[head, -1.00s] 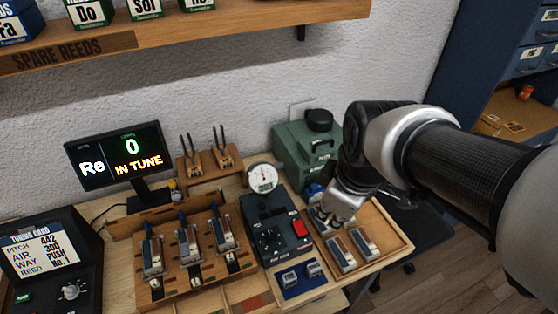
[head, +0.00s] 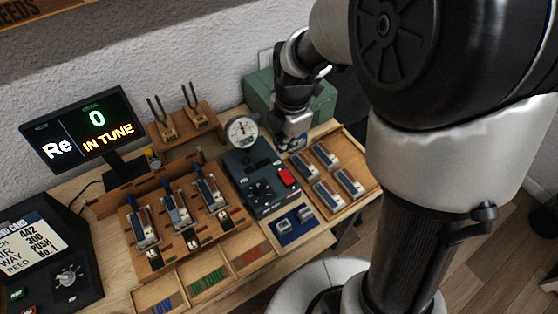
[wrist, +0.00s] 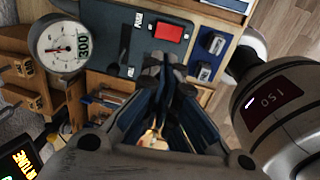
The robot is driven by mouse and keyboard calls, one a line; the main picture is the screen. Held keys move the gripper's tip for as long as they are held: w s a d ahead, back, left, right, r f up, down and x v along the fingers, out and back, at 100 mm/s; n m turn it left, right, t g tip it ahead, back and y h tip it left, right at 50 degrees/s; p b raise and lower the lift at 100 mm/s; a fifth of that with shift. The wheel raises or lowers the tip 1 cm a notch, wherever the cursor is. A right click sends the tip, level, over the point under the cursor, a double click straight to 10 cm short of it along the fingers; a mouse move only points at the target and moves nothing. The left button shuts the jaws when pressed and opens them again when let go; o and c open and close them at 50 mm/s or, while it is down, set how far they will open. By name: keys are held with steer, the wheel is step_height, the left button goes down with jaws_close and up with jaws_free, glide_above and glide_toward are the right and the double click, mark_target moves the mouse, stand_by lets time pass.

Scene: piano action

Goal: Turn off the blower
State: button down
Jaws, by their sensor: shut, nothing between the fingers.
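The dark blower control box (head: 243,172) stands on the bench with a round pressure gauge (head: 242,130) at its back, a knob (head: 262,190) and a red switch (head: 288,177). In the wrist view the red switch (wrist: 168,32) lies just beyond my fingertips, and the gauge (wrist: 60,46) is at left with a green 300 beside it. My gripper (head: 290,143) is shut and empty, above the back right corner of the box, behind the switch and apart from it. Its fingers (wrist: 165,68) are together in the wrist view. A green case (head: 320,100) stands behind, partly hidden by my arm.
A wooden tray (head: 368,180) with several reed blocks lies right of the box. A blue pad (head: 290,236) with small blocks lies in front. A reed rack (head: 150,262) stands at left. The monitor (head: 85,135) reads "Re 0 IN TUNE".

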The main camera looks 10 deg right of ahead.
steer(key=b, duration=0.4)
glide_above(280, 177)
steer(key=f, duration=1.2)
steer(key=shift+s+d+f, duration=0.1)
steer(key=shift+s+f, duration=0.1)
steer(key=shift+s, duration=0.15)
steer(key=shift+w+f, duration=0.1)
steer(key=shift+f, duration=0.65)
steer(key=shift+w+f+b, duration=0.15)
steer(key=shift+f+b, duration=0.25)
steer(key=shift+b, duration=0.05)
